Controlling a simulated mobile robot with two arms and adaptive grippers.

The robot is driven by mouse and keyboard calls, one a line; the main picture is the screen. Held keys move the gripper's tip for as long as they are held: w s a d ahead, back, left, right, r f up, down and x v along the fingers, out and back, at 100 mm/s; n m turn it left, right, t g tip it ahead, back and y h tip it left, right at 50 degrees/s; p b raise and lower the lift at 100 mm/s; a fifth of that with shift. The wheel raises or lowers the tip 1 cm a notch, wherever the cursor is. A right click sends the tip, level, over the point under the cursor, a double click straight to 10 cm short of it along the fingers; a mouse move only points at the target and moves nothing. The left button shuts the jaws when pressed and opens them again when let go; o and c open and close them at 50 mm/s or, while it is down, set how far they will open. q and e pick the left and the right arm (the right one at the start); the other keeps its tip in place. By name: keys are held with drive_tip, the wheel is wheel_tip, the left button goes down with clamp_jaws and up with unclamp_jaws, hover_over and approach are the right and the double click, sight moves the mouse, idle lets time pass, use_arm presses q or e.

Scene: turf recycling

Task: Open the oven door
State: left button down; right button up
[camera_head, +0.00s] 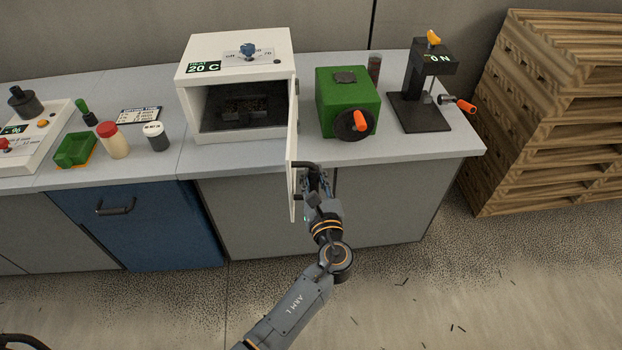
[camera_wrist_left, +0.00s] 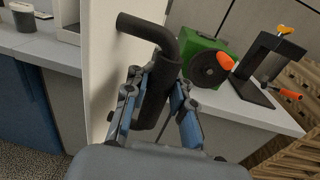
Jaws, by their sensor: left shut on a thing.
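The white oven (camera_head: 236,85) stands on the bench with a "20 C" display on its sloped top. Its door (camera_head: 293,150) is swung open and stands roughly square to the oven front, seen nearly edge-on. The dark inside of the oven shows. My left gripper (camera_head: 313,175) is at the door's outer face, shut on the black door handle. In the left wrist view the handle (camera_wrist_left: 158,90) runs between the two fingers, and the pale door (camera_wrist_left: 103,70) is just left of them. My right gripper is not in view.
A green box with an orange-handled crank (camera_head: 347,98) stands right of the oven, near the open door. Right of it is a black press (camera_head: 425,90). Wooden pallets (camera_head: 545,105) stand far right.

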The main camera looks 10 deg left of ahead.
use_arm(q)
drive_tip(key=shift+s+d+f, duration=0.15)
drive_tip(key=shift+f, duration=0.2)
drive_tip(key=c, duration=1.2)
unclamp_jaws()
drive_tip(key=shift+r, duration=0.1)
drive_tip(key=shift+o, duration=0.2)
drive_tip(key=shift+r, duration=0.15)
drive_tip(key=v, duration=1.2)
drive_tip(key=shift+c, duration=0.2)
